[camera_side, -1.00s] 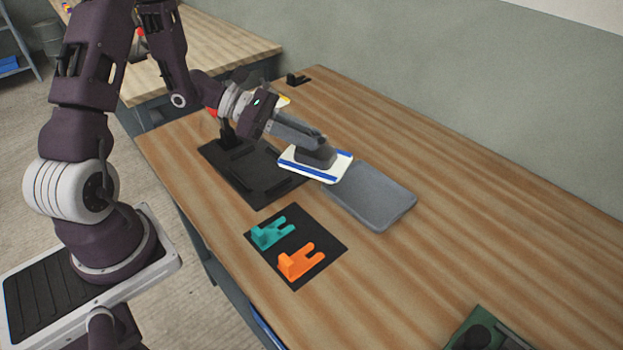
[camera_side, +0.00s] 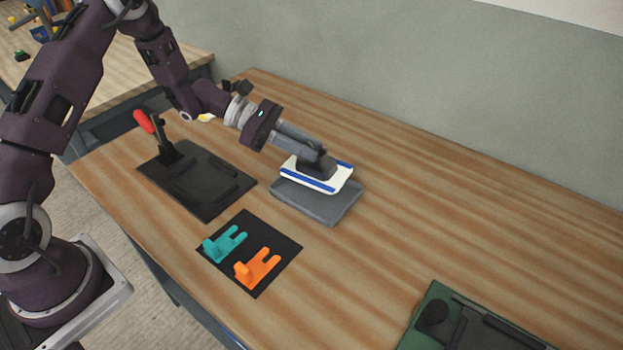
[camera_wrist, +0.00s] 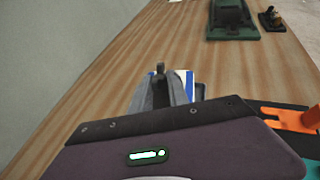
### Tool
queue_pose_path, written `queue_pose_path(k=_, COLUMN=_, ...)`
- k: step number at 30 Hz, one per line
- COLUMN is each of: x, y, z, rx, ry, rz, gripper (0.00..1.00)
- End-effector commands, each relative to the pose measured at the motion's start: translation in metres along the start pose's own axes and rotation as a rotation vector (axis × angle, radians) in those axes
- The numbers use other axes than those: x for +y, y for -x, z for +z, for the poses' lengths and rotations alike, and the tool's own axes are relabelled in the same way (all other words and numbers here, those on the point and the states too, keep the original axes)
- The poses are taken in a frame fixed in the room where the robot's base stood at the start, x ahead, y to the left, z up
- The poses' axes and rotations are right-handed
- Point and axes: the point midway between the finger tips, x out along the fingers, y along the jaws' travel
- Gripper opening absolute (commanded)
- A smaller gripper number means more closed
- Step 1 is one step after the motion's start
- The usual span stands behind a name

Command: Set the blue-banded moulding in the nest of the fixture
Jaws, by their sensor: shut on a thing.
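The blue-banded moulding (camera_side: 341,178) is a flat white plate with blue stripes. My gripper (camera_side: 318,158) is shut on a dark raised part at its top. The moulding looks roughly level over a grey pad (camera_side: 322,212); I cannot tell whether it touches. In the wrist view the fingers (camera_wrist: 163,88) hide most of the moulding (camera_wrist: 187,78). A black fixture (camera_side: 212,203) with raised rails and a red-handled clamp (camera_side: 144,122) lies left of the pad. A green-based fixture (camera_side: 425,320) is partly in view at lower right. I cannot tell which one the task means.
A black mat (camera_side: 258,290) with teal (camera_side: 225,244) and orange (camera_side: 257,269) forked pieces lies in front of the pad. The wrist view shows the green fixture (camera_wrist: 232,32) and a small dark object (camera_wrist: 270,18). The wood right of the pad is clear.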

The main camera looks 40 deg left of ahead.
Motion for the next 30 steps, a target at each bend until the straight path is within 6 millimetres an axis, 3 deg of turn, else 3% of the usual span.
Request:
queue_pose_path(k=9, x=0.0, y=-0.022, z=-0.052, rx=-0.002, ry=0.001, rz=0.0, gripper=0.0)
queue_pose_path(k=21, x=0.0, y=-0.024, z=-0.058, rx=-0.002, ry=-0.001, rz=0.001, gripper=0.0)
queue_pose_path(k=22, x=0.0, y=-0.024, z=-0.059, rx=-0.001, ry=-0.001, rz=0.001, gripper=0.23)
queue_pose_path(k=25, x=0.0, y=-0.024, z=-0.058, rx=0.0, ry=-0.001, rz=0.001, gripper=0.42)
queue_pose_path(k=30, x=0.0, y=-0.024, z=-0.058, rx=0.0, ry=-0.001, rz=0.0, gripper=0.43)
